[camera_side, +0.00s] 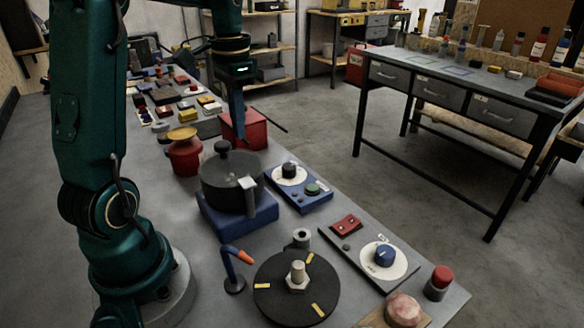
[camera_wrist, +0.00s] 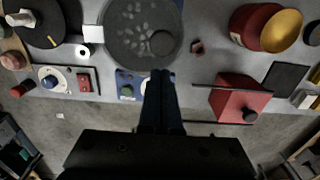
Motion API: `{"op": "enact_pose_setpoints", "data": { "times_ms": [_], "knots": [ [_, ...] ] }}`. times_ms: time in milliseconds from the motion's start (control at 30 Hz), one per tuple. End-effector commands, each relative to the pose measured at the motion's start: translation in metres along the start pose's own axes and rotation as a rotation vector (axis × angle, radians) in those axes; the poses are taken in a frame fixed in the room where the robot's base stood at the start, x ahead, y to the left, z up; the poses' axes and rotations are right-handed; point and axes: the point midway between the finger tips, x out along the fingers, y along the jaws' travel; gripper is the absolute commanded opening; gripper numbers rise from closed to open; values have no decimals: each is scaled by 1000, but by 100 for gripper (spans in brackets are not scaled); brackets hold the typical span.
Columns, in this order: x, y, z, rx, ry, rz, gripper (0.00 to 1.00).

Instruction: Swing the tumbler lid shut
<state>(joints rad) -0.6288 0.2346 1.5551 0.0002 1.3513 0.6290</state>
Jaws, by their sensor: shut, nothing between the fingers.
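A dark round vessel (camera_side: 231,186) stands on a blue base, with a grey handle on its right side and a black knob on top. In the wrist view its round dark top (camera_wrist: 125,42) has pale spots, and the knob sits off centre. It may be the tumbler; no lid standing open on it is clear. A red pot (camera_side: 185,158) topped by a yellow disc (camera_side: 181,134) stands farther back. My gripper (camera_side: 239,141) points down, shut and empty, behind the dark vessel. In the wrist view its fingertips (camera_wrist: 160,74) show just below the knob.
A red box (camera_wrist: 238,103) with a black knob stands beside my gripper. Blue dial panel (camera_side: 300,189), grey dial panel (camera_side: 345,246) and black disc (camera_side: 270,300) lie nearer the camera. Smaller items crowd the far bench.

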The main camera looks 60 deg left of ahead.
Motion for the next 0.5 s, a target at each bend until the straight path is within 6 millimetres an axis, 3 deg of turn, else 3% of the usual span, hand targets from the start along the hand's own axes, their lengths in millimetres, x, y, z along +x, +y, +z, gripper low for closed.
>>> {"op": "enact_pose_setpoints", "data": {
  "times_ms": [500],
  "knots": [
    [-44,0,0,0,1,0,0]
  ]
}}
